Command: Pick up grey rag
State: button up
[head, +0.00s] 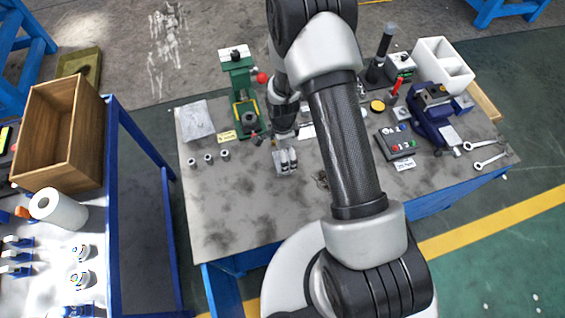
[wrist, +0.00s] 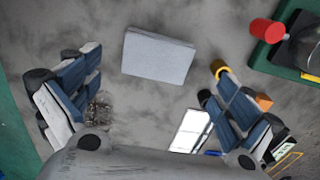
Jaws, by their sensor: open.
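The grey rag (wrist: 158,55) looks like a flat, folded rectangle lying on the bench top. In the wrist view it is in the upper middle, beyond and between the fingertips, with clear bench around it. In the head view the rag (head: 279,169) is partly hidden by the fingers. My gripper (head: 289,158) points down above it. In the wrist view my gripper (wrist: 152,85) has its fingers wide apart with nothing between the pads. I cannot tell the exact height of the fingertips above the rag.
A green press (head: 240,88) with a red knob (wrist: 267,30) stands close by. Small metal cylinders (head: 208,159) and a pale sheet (head: 195,120) lie left. A dark mottled patch (wrist: 98,115) is near the left finger. A control box (head: 395,141) and vise (head: 430,112) stand right.

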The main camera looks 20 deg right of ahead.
jog(key=f+b, duration=0.1)
jog(key=f, duration=0.3)
jog(key=shift+s+f+b, duration=0.2)
jog(key=shift+f+b, duration=0.15)
jog(key=shift+c, duration=0.3)
jog(key=c, duration=1.1)
jog(key=shift+o, duration=0.2)
jog(key=shift+r, duration=0.1)
notch_tip(320, 180, up, 20)
jog(key=p, duration=0.5)
jog(key=shift+p, duration=0.3)
